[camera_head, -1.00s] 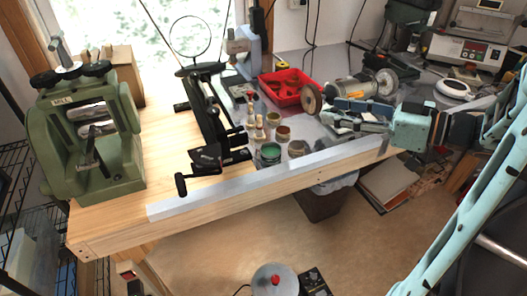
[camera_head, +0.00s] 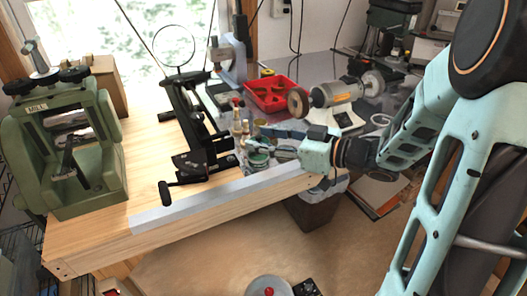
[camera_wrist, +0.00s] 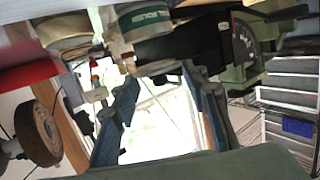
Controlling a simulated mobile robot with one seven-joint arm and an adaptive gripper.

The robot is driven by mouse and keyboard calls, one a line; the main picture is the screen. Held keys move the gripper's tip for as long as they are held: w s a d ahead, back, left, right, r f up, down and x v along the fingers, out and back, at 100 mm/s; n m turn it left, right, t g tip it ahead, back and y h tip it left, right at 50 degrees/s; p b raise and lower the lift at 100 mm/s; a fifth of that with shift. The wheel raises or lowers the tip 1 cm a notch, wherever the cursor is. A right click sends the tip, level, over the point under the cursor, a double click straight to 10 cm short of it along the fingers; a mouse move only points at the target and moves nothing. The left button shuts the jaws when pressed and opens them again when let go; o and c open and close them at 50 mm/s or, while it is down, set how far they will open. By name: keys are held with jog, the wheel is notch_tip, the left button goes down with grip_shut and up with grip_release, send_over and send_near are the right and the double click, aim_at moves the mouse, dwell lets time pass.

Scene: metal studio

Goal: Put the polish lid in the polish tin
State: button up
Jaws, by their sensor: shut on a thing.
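A small round tin with a green top (camera_head: 258,159), which looks like the polish tin, stands on the workbench near its front edge. A labelled tin (camera_wrist: 146,22) shows at the top of the wrist view, which is tilted over. My gripper (camera_head: 284,148) is low over the bench, just right of the green tin. In the wrist view its two blue fingers (camera_wrist: 160,84) are shut on a thin, pale, flat thing (camera_wrist: 160,68), which looks like the polish lid seen edge-on. Its outline is hard to make out, and the head view hides it.
A tan container (camera_wrist: 66,30) stands beside the labelled tin. Small bottles (camera_head: 241,128) stand behind the tins. A red tray (camera_head: 271,93) and a bench grinder (camera_head: 338,92) lie farther back. A black stand (camera_head: 197,125) is left; a pale strip (camera_head: 215,195) lines the bench's front.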

notch_tip(320, 180, down, 3)
jog(key=shift+a+f+b, duration=0.1)
jog(key=shift+f+b, duration=0.1)
jog(key=shift+b, duration=0.15)
jog(key=shift+r, duration=0.1)
jog(key=o, duration=0.8)
jog(key=p+v, duration=0.1)
jog(key=v, duration=1.1)
jog(key=shift+p, duration=0.35)
